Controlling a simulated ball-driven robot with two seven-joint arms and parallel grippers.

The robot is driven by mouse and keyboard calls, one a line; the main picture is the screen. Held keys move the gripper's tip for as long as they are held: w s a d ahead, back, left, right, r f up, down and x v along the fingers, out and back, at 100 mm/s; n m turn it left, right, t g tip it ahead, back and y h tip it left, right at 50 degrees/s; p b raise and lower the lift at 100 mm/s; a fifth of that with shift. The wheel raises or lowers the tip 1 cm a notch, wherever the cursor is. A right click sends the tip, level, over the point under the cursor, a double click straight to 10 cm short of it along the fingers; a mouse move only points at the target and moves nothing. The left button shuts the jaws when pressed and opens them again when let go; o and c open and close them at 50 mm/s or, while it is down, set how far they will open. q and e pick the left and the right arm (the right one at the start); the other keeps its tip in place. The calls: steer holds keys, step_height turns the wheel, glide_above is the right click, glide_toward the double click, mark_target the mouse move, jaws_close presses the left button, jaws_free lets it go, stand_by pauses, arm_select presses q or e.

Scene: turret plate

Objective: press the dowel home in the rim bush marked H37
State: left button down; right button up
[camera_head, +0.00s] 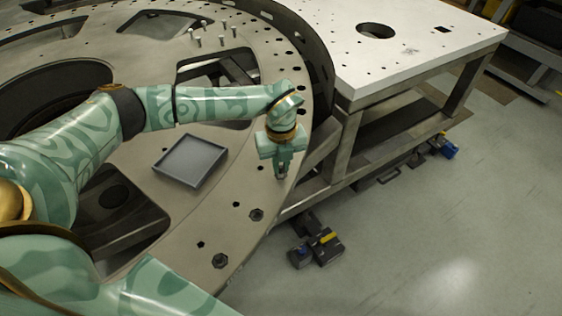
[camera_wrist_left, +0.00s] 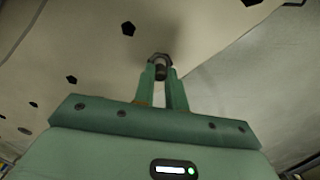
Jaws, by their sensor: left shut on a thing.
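My left gripper (camera_head: 281,172) points down at the outer rim of the turret plate (camera_head: 262,190). In the left wrist view its fingers (camera_wrist_left: 163,85) are shut on a short dark dowel (camera_wrist_left: 161,72). The dowel's far end is at a dark rim bush (camera_wrist_left: 158,58); I cannot tell how deep it sits in it. No H37 marking is legible. In the head view the gripper mostly hides the dowel and this bush. My right gripper is not in view.
A grey square tray (camera_head: 191,160) lies empty on the plate. Several light pins (camera_head: 221,40) stand farther back. Other dark bushes (camera_head: 220,261) and holes dot the rim. A raised curved wall (camera_head: 318,60) and a white table (camera_head: 420,40) lie beyond; the floor (camera_head: 440,230) is right.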

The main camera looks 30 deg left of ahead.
arm_select(q)
steer(key=shift+f, duration=0.45)
stand_by(0.6)
steer(key=c, duration=1.5)
jaws_free()
steer(key=shift+r, duration=0.1)
step_height(320, 180, up, 7)
steer(key=p, duration=0.6)
